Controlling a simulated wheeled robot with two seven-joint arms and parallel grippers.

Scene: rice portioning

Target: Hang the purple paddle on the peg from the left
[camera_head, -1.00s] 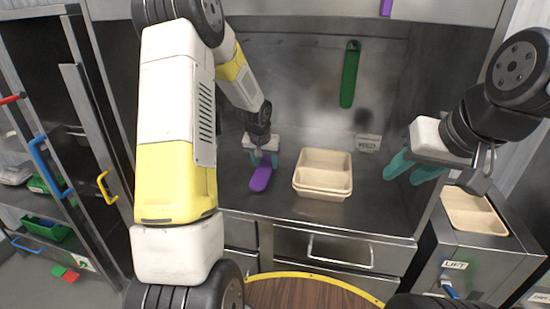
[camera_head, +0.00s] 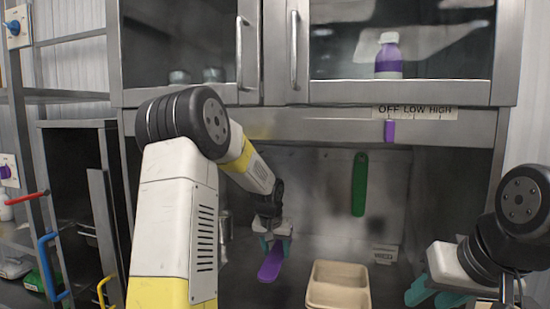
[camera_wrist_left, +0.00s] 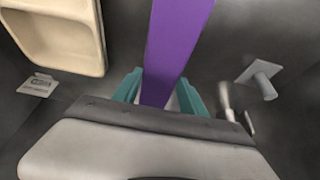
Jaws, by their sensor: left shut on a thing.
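My left gripper (camera_head: 277,246) is shut on the purple paddle (camera_head: 270,263), near the back wall and to the left of the beige tray. The paddle's purple strip also fills the top middle of the left wrist view (camera_wrist_left: 176,45), between the teal fingers (camera_wrist_left: 160,92). A short grey peg (camera_wrist_left: 263,82) on a square plate shows to the right of the paddle in that view, apart from it. I cannot clearly pick out that peg in the head view. My right gripper (camera_head: 436,294) is at the lower right, its teal fingers apart and empty.
A green paddle (camera_head: 360,184) hangs on the back wall. The beige tray (camera_head: 340,268) stands below it, beside a small label (camera_head: 385,254). A cabinet with handles (camera_head: 294,50) overhangs the area. A purple slider (camera_head: 389,131) sits under its edge. An open rack is at left.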

